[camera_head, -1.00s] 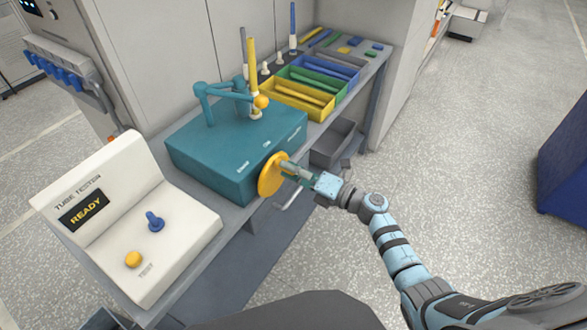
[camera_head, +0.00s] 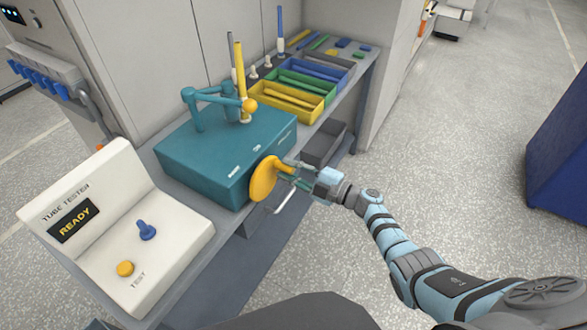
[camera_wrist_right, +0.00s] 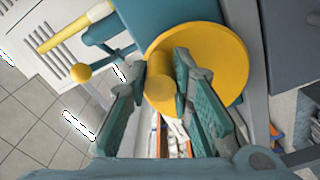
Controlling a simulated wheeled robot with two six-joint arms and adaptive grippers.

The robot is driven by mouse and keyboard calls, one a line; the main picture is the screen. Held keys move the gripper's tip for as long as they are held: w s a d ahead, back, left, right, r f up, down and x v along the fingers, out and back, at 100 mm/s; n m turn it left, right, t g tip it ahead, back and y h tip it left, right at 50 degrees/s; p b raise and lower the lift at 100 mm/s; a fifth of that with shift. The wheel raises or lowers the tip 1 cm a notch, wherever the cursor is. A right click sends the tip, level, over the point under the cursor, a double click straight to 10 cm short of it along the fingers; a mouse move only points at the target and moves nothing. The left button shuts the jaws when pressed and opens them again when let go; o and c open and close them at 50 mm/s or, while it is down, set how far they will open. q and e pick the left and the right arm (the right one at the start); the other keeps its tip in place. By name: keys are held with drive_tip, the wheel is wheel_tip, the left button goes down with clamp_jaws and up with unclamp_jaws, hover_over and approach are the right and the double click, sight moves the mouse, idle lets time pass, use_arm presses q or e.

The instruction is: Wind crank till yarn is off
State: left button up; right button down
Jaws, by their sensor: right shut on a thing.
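The teal winder box (camera_head: 215,160) sits on the bench, with a yellow round crank (camera_head: 264,180) on its front side. The crank's stubby yellow handle (camera_wrist_right: 161,95) is between the fingers of my right gripper (camera_head: 293,173) and shows in the right wrist view. My right gripper is shut on this handle. A tall yellow tube (camera_head: 239,70) stands upright at the back of the box. A teal jointed arm (camera_head: 209,96) with a yellow ball (camera_head: 249,105) at its end reaches to the tube. I cannot make out yarn strands. My left gripper is not in view.
A white tube tester (camera_head: 115,230) reading READY stands at the left, with a blue lever and yellow button. Yellow (camera_head: 283,113), green and blue bins line the back right of the bench. A grey bin (camera_head: 322,145) sits beside the box.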

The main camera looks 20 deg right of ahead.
drive_tip(key=shift+w+d+f+m, duration=0.1)
drive_tip(key=shift+f+m, duration=0.2)
drive_tip(key=shift+m, duration=0.4)
drive_tip(key=shift+w+f+m, duration=0.1)
drive_tip(key=shift+f+m, duration=0.15)
drive_tip(key=shift+m, duration=0.45)
drive_tip(key=c, duration=1.5)
unclamp_jaws()
drive_tip(key=shift+o, duration=0.4)
drive_tip(key=shift+w+f, duration=0.1)
drive_tip(key=shift+w, duration=0.05)
